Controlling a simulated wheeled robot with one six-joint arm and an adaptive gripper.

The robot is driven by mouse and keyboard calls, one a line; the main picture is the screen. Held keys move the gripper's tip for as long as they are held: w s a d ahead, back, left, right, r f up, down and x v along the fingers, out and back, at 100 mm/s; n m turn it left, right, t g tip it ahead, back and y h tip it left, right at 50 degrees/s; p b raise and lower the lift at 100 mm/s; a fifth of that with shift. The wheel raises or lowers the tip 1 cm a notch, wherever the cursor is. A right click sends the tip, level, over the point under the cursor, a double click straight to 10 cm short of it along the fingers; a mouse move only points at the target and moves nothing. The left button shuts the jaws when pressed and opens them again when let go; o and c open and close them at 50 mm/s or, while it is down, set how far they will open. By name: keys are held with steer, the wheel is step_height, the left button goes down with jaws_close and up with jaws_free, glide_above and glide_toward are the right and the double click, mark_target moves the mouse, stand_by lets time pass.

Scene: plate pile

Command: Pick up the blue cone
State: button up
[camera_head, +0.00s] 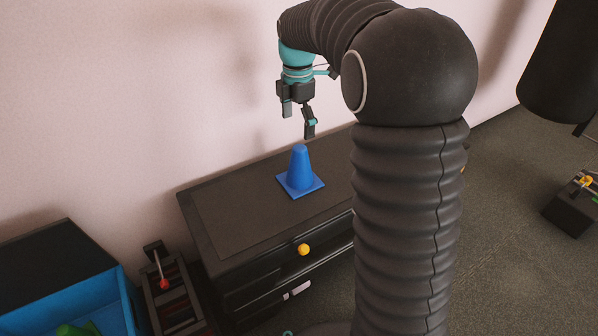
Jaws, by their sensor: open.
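The blue cone (299,170) stands upright on its square base on top of a dark dresser (233,221), near its middle. My gripper (298,127) hangs above the cone, pointing down, with its fingers apart and nothing between them. A gap shows between the fingertips and the cone's tip. My arm covers the right part of the dresser top.
The dresser front has a yellow knob (304,249). At the lower left are a blue open box (112,300) with something green inside and a dark device with a red-tipped lever (164,284). A pink wall (130,110) stands behind.

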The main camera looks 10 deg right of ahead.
mark_target(298, 148)
step_height(298, 148, down, 8)
steer(key=shift+f+b, duration=0.15)
steer(key=shift+b, duration=0.6)
steer(key=shift+w+d+f+b, duration=0.1)
steer(key=shift+f+b, duration=0.1)
steer(key=shift+f, duration=0.7)
steer(key=shift+d+f+b, duration=0.1)
steer(key=shift+f+b, duration=0.05)
steer(key=shift+f, duration=0.75)
steer(key=shift+w+d+f+b, duration=0.1)
steer(key=shift+f+b, duration=0.1)
steer(key=shift+f, duration=0.7)
steer(key=c, duration=1.4)
